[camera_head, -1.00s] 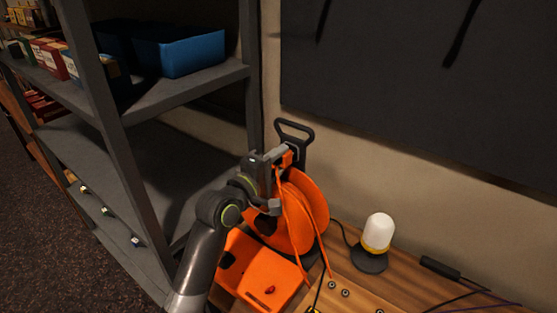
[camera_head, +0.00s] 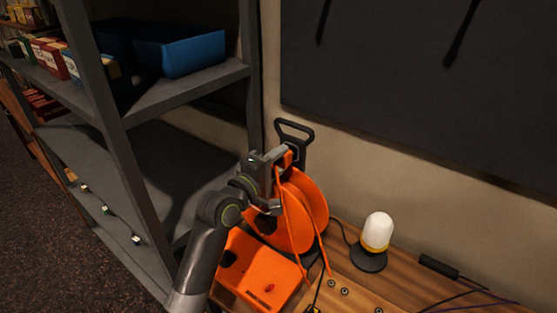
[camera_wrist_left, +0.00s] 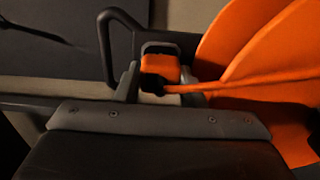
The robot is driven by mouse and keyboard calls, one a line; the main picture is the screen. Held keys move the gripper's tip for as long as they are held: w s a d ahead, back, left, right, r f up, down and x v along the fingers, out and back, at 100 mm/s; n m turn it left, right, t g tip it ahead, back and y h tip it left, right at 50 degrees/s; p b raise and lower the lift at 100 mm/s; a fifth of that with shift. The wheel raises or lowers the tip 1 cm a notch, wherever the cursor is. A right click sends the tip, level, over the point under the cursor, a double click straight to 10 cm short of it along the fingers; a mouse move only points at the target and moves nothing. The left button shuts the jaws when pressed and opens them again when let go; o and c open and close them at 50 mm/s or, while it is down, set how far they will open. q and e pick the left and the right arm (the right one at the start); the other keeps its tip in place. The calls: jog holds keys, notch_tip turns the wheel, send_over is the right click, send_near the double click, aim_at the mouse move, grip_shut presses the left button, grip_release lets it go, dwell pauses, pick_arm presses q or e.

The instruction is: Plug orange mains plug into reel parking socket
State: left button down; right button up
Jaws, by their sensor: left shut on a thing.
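The orange mains plug (camera_head: 288,158) is held at the upper left of the orange cable reel (camera_head: 311,199), near the black carry handle (camera_head: 296,131). My left gripper (camera_head: 284,155) is shut on the plug. In the left wrist view, the plug (camera_wrist_left: 160,67) sits between the fingers, with its orange cord (camera_wrist_left: 235,86) running right past the reel discs (camera_wrist_left: 255,45). The handle (camera_wrist_left: 106,45) rises behind and to the left. I cannot make out the parking socket; the gripper and plug may hide it. My right gripper does not show.
An orange box (camera_head: 262,275) stands in front of the reel. A white and yellow lamp (camera_head: 377,238) stands to the right on the wooden desk (camera_head: 400,274). A grey shelf unit (camera_head: 187,92) with a blue bin (camera_head: 190,52) rises at the left. Cords cross the desk.

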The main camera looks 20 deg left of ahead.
pick_arm(q)
jog(key=shift+w+d, duration=0.2)
jog(key=shift+w, duration=0.4)
jog(key=c, duration=0.9)
grip_release()
jog(key=shift+o, duration=0.2)
jog(key=shift+f, duration=0.1)
jog(key=shift+f, duration=0.1)
jog(key=shift+s, duration=0.1)
jog(key=shift+s+a+f, duration=0.1)
jog(key=shift+s, duration=0.1)
jog(key=b+v, duration=0.2)
jog(key=v, duration=1.5)
jog(key=shift+r, duration=0.45)
jog(key=shift+w, duration=0.1)
